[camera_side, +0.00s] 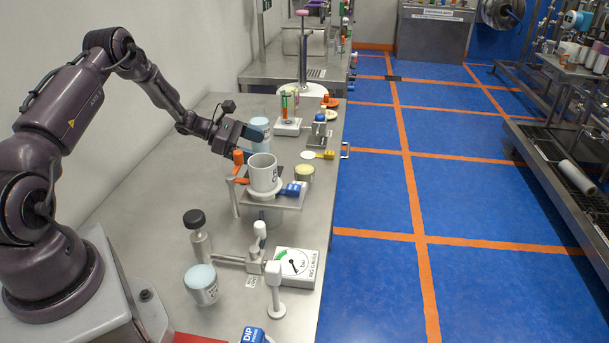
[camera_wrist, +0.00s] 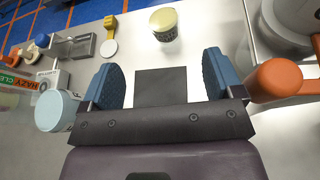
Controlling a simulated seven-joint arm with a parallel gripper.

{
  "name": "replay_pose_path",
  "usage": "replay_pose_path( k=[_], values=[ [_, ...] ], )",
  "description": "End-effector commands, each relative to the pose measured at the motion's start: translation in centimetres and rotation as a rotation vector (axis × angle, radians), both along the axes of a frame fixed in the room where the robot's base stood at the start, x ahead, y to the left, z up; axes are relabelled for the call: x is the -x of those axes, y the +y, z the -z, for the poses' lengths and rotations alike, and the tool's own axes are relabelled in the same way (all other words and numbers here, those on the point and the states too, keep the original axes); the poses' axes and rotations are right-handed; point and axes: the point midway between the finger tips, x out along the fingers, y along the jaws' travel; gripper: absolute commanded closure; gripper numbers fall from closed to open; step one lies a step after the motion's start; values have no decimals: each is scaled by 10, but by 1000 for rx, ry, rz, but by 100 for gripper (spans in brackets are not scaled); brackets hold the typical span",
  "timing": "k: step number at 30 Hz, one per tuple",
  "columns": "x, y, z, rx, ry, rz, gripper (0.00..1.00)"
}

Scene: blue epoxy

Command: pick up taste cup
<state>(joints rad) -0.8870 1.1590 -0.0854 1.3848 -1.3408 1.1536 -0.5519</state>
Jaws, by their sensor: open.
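A small tub (camera_side: 305,173) with a pale yellow top stands on the steel bench; I take it for the taste cup, though I cannot read its label. In the wrist view the small tub (camera_wrist: 164,26) is upright beyond the fingertips, near the middle top. My gripper (camera_side: 253,141) is low over the bench, behind and left of the tub in the side view. In the wrist view my gripper (camera_wrist: 161,78) has its two blue fingers wide apart, with only a dark square on the bench (camera_wrist: 162,87) between them. It touches no cup.
A large white mug (camera_side: 263,172) stands on a raised platform near my gripper. An orange-handled part (camera_wrist: 276,79) is close to the right finger. A blue-topped jar (camera_wrist: 58,111) is close to the left finger. A yellow-tabbed white disc (camera_wrist: 109,48) lies beyond.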

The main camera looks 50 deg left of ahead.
Motion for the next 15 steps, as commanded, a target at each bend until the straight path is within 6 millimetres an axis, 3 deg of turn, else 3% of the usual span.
replay_pose_path(
  k=[3,7,15],
  values=[
    [-1,0,17,1,-1,0,14],
    [-7,-6,25,0,-1,4,14],
    [-43,-34,43,0,-1,4,14]
  ],
)
